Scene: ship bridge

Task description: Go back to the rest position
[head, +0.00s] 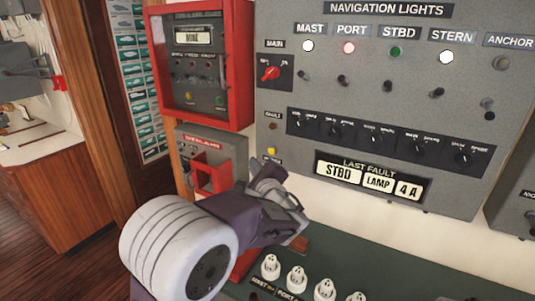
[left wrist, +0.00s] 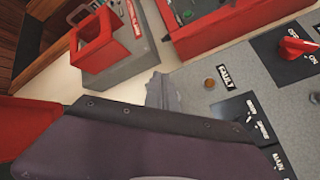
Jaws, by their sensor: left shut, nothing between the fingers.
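My left gripper (head: 268,182) is shut and empty in the head view. It is in front of the lower left corner of the grey navigation lights panel (head: 345,85), and I cannot tell whether it touches anything. In the left wrist view its dark purple body fills the lower part, and a grey finger (left wrist: 162,92) points toward the panel edge. The panel's mast and stern lamps look white, port red, stbd green and anchor grey. The last fault display (head: 370,180) reads STBD, LAMP, 4 A. My right gripper is not in view.
A red-framed box (head: 237,65) and a grey box with a red square guard (head: 212,178) are on the wall left of the panel. Below is a green surface (head: 385,275) with several white fittings (head: 297,278). Open floor (head: 35,225) lies at the left.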

